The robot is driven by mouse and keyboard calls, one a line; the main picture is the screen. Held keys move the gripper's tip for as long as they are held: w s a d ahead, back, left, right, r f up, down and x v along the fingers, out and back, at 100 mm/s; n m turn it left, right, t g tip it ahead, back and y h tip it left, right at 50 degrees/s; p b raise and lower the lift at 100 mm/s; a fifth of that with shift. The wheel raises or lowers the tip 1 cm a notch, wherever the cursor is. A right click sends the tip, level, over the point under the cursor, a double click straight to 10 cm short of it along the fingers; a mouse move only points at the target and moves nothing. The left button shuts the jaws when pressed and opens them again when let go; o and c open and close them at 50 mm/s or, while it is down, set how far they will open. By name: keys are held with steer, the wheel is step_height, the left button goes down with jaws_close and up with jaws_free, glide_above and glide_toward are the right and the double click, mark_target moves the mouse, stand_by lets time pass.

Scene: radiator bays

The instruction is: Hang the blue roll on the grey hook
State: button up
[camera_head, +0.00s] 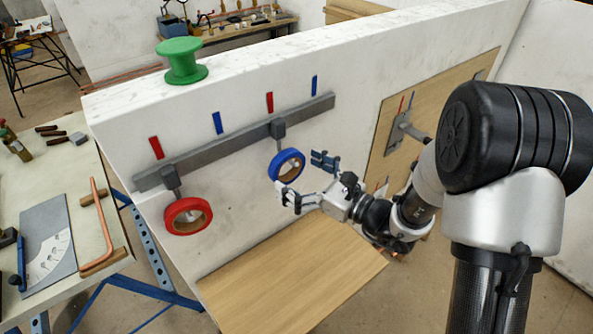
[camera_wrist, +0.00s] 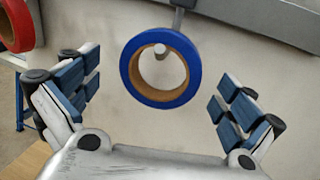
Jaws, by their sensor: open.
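The blue roll (camera_head: 288,153) hangs upright on a grey peg below the dark rail, to the right of the red roll. In the wrist view the blue roll (camera_wrist: 160,100) faces me, with a light peg end in its brown core. My gripper (camera_head: 304,178) is open and empty just in front of the roll. In the wrist view my gripper's fingers (camera_wrist: 160,108) stand wide on either side, apart from it. A grey hook (camera_head: 407,128) on a plate is fixed to the wooden panel at right; my arm passes close below it in the picture.
The red roll (camera_head: 172,220) hangs on the left peg. A green spool (camera_head: 181,63) stands on top of the white wall. A wooden board (camera_head: 285,275) lies below the rail. A workbench (camera_head: 95,235) with tools stands at left.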

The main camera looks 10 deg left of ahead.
steer(key=v, duration=1.2)
steer(key=s+a+r+n+g+h, duration=0.25)
steer(key=s+n+g+h, duration=0.35)
steer(key=s+n+g, duration=0.75)
steer(key=s+d+r+n+t+h, duration=0.2)
steer(key=d+n+t+h, duration=0.3)
steer(key=d, duration=0.3)
steer(key=s+d+r+n+t+h, duration=0.2)
steer(key=s+d+n+t+h, duration=0.3)
steer(key=d, duration=0.2)
steer(key=shift+d, duration=0.4)
steer(key=shift+r, duration=0.15)
